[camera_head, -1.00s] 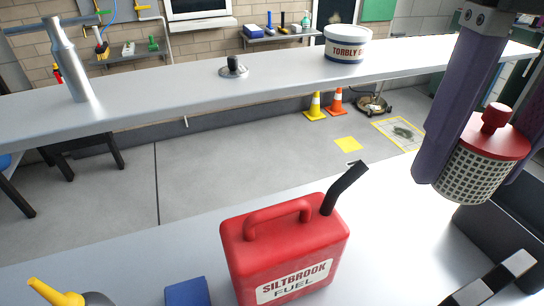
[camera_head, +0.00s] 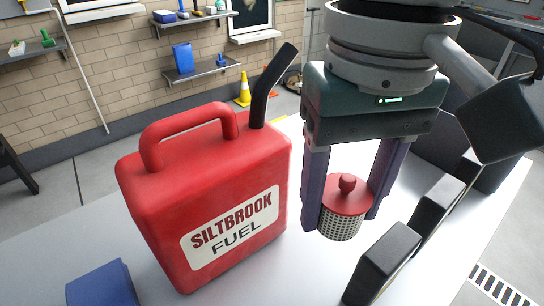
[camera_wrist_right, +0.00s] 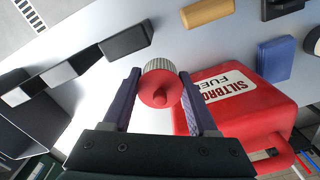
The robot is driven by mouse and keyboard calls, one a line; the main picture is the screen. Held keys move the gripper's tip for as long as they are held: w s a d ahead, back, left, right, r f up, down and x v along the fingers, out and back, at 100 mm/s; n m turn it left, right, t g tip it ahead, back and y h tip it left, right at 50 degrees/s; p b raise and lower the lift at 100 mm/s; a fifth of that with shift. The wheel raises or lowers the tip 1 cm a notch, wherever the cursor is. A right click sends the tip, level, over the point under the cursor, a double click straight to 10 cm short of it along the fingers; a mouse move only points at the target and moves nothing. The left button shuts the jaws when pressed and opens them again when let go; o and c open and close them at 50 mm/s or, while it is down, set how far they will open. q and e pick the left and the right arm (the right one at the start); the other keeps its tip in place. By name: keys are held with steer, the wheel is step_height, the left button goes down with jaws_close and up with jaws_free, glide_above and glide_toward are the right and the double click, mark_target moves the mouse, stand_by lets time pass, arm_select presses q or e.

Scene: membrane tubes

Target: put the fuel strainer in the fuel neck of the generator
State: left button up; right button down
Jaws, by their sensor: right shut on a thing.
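The fuel strainer has a red lid with a knob and a pale mesh cylinder below it. In the head view the strainer (camera_head: 341,223) is upright between the fingers of my right gripper (camera_head: 345,212), which is shut on it and points down. The right wrist view also shows the strainer (camera_wrist_right: 160,88) between the two purple fingers. It appears held above the light table, to the right of the red fuel can. I cannot make out the generator or its fuel neck in these views. My left gripper is not in view.
A red fuel can (camera_head: 135,205) with a black spout stands close left of my right gripper. Black blocks (camera_head: 384,258) stand close to its right. A blue block (camera_head: 101,285) lies at the front left. The wrist view shows a tan block (camera_wrist_right: 207,12).

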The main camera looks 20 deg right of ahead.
mark_target(321, 276)
arm_select(q)
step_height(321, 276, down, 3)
steer(key=b, duration=0.2)
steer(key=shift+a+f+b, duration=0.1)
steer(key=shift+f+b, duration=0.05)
steer(key=shift+b, duration=0.2)
arm_select(e)
step_height(321, 276, down, 11)
steer(key=shift+f, duration=0.2)
steer(key=shift+c, duration=0.9)
jaws_free()
